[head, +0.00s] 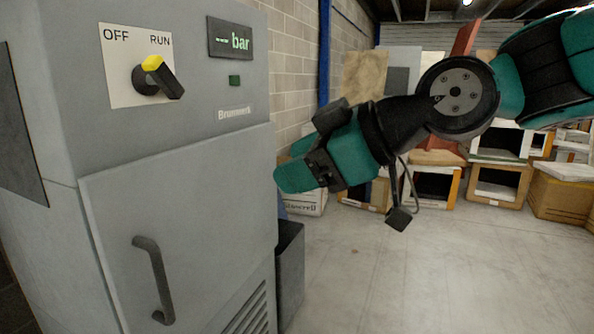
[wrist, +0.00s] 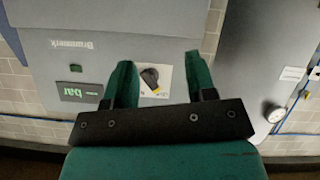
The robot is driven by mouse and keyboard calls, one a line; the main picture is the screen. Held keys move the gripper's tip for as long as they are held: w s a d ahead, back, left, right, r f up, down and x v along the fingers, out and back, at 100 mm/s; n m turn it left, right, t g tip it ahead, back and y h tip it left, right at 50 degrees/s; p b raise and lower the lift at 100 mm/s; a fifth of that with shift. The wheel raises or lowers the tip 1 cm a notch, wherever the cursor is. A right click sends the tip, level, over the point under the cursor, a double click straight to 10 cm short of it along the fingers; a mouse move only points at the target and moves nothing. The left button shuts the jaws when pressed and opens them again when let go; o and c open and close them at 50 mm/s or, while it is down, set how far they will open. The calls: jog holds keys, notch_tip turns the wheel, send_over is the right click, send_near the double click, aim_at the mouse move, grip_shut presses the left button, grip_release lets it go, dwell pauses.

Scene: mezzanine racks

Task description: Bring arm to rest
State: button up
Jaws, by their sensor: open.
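My gripper (head: 290,163) hangs in the air to the right of the grey cabinet, with its green fingers pointing left toward it and clear of it. In the wrist view its two fingers (wrist: 160,80) are spread, with nothing held between them. The cabinet carries a black rotary knob with a yellow mark (head: 158,76) on a white plate labelled OFF and RUN. The knob also shows, upside down, between the fingers in the wrist view (wrist: 150,78), well beyond them. My arm is bent and raised at the upper right of the head view.
The grey cabinet (head: 190,190) fills the left, with a door handle (head: 154,280) and a small display (head: 230,39). A dark bin (head: 290,268) stands beside it. Boxes and crates (head: 498,182) line the back. The floor (head: 440,275) at lower right is clear.

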jog(key=s+d+f+m+g+h+p, duration=0.2)
jog(key=s+d+f+m+g+h, duration=0.45)
jog(key=s+d+f, duration=0.85)
notch_tip(320, 180, up, 21)
jog(key=s+m+t+p, duration=0.1)
jog(key=m+p, duration=0.1)
jog(key=p, duration=1.7)
jog(key=shift+m+h, duration=0.35)
